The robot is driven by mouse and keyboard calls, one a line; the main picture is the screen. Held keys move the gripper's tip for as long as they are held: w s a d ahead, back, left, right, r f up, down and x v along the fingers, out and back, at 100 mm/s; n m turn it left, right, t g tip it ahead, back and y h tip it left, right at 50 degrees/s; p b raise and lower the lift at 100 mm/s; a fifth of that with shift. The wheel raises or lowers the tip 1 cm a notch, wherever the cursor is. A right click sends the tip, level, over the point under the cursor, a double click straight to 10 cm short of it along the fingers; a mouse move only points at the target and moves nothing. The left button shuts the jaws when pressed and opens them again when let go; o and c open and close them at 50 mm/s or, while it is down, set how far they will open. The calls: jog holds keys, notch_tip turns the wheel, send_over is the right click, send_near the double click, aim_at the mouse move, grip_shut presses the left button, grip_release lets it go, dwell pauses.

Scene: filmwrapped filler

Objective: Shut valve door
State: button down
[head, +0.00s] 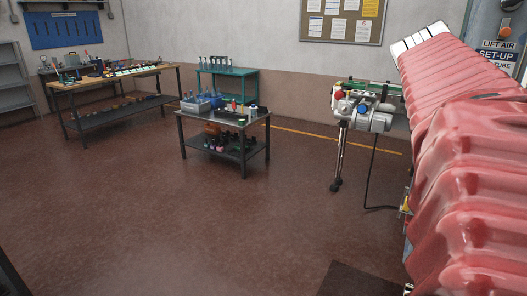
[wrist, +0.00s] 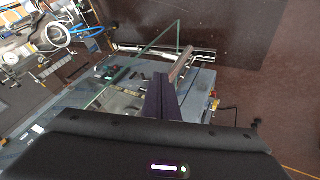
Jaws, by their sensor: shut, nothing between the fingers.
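In the wrist view a clear glass door panel (wrist: 124,76) with a greenish edge stands at an angle out from a grey machine (wrist: 198,88). I take this panel to be the valve door. My gripper (wrist: 159,78) is shut and empty, its dark fingers close together beside the panel's lower right part. I cannot tell whether the fingers touch the glass. A short metal bar (wrist: 182,61) shows just past the fingertips. In the head view my arm, in a pink wrap, covers most of the machine (head: 507,32) at the right edge, and the door and gripper are hidden.
In the wrist view, metal fittings and blue hoses (wrist: 88,32) crowd the upper left. A dark mat (wrist: 215,25) lies beyond the machine. In the head view a conveyor unit (head: 372,118) stands left of my arm, with a low cart (head: 190,143) farther left. The floor between is open.

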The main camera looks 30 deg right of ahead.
jog(key=s+d+f, duration=0.6)
jog(key=f, duration=0.1)
jog(key=shift+s+d+f, duration=0.25)
jog(key=shift+d+f, duration=0.05)
jog(key=shift+f, duration=0.05)
dwell(0.4)
